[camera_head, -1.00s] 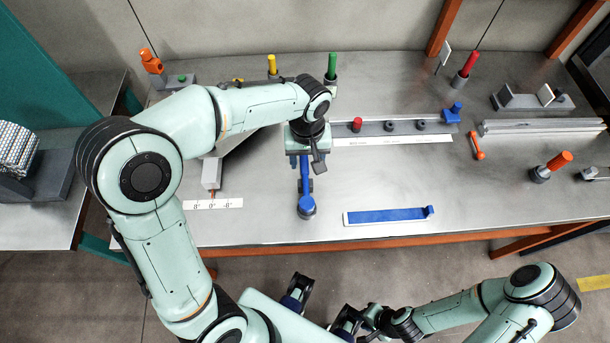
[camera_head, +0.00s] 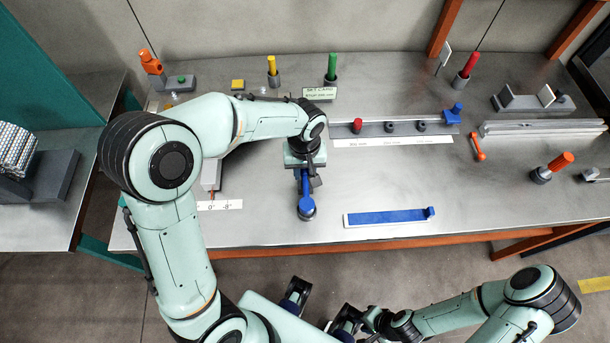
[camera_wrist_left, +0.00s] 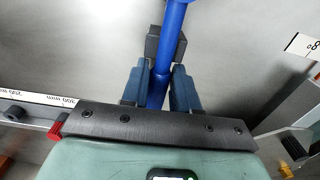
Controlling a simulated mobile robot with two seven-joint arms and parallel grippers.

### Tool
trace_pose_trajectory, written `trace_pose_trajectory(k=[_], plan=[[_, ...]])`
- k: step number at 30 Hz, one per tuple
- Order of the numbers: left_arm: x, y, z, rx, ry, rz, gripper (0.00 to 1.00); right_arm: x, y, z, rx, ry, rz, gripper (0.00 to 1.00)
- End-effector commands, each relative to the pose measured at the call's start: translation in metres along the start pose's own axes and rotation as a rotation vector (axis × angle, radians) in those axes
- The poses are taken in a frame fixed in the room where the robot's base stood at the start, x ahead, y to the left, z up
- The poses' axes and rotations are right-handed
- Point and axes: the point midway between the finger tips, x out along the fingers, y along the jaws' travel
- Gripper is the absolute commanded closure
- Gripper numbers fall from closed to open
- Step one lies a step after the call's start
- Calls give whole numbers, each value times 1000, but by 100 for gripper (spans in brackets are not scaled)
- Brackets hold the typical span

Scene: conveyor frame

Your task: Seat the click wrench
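The click wrench (camera_head: 306,209), a blue bar with a round blue end, points toward the table's front edge. Its blue shaft (camera_wrist_left: 177,18) runs between the fingers in the left wrist view. My left gripper (camera_head: 305,180) is low over the wrench, and its two blue-grey fingers (camera_wrist_left: 159,85) close in on either side of the shaft, seemingly touching it. The gripper body hides the wrench's far part in the head view. My right gripper (camera_head: 321,304) is open and empty in front of the table, with its fingers well apart.
A blue strip in a white-edged tray (camera_head: 385,216) lies to the right. Behind it is a grey rail (camera_head: 390,127) with a red knob and dark knobs. A set card (camera_head: 319,93) stands at the back. An orange-red handle (camera_head: 478,147) lies farther right.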

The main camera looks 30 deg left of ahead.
Motion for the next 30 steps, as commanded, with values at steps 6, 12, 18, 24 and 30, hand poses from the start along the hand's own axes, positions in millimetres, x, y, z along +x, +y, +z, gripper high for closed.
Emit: trace_pose_trajectory(k=[6, 12, 18, 24, 30], plan=[[-1, 0, 0, 0, 1, 1, 100, 0, 0, 0, 0, 0, 0, 73], [-6, 0, 0, 0, 2, 1, 100, -1, 0, 0, 0, 0, 0, 73], [-31, 1, -1, 1, 5, 5, 100, -4, -2, 0, -1, 2, -1, 73], [-84, 1, -2, 0, 7, 7, 100, -12, -5, -2, -2, 5, -2, 73], [-142, 1, -1, 0, 6, 6, 100, -21, -9, -3, -3, 9, -3, 73]])
